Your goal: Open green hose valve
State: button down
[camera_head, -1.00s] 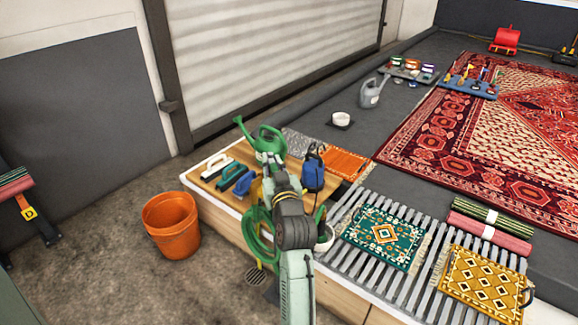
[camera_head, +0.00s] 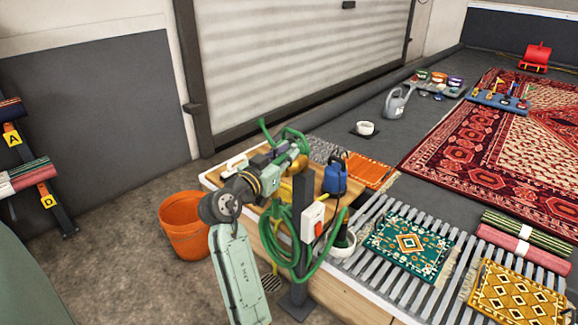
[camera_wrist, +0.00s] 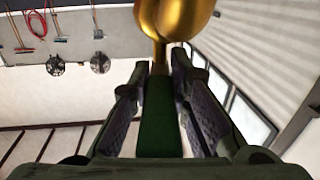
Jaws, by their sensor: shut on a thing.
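The green hose valve shows in the wrist view as a green lever (camera_wrist: 160,122) below a rounded brass body (camera_wrist: 178,18). My gripper (camera_wrist: 160,68) is shut on the green lever, one finger along each side of it. In the head view my gripper (camera_head: 284,152) is at the top of a dark post (camera_head: 301,215), at the brass part (camera_head: 299,164); the lever there is mostly hidden by the gripper. The green hose (camera_head: 272,245) hangs coiled on the post below.
A red-and-white switch box (camera_head: 313,222) is on the post. An orange bucket (camera_head: 185,225) is on the floor at left. A slatted rack (camera_head: 345,268) with small rugs is at right.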

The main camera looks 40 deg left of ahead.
jog(key=shift+a+m+h+b, duration=0.2)
jog(key=shift+m+h+b, duration=0.3)
jog(key=shift+h, duration=0.3)
jog(key=c, duration=1.5)
grip_release()
jog(key=shift+w, duration=0.1)
jog(key=s, duration=1.2)
jog(key=shift+a, duration=0.1)
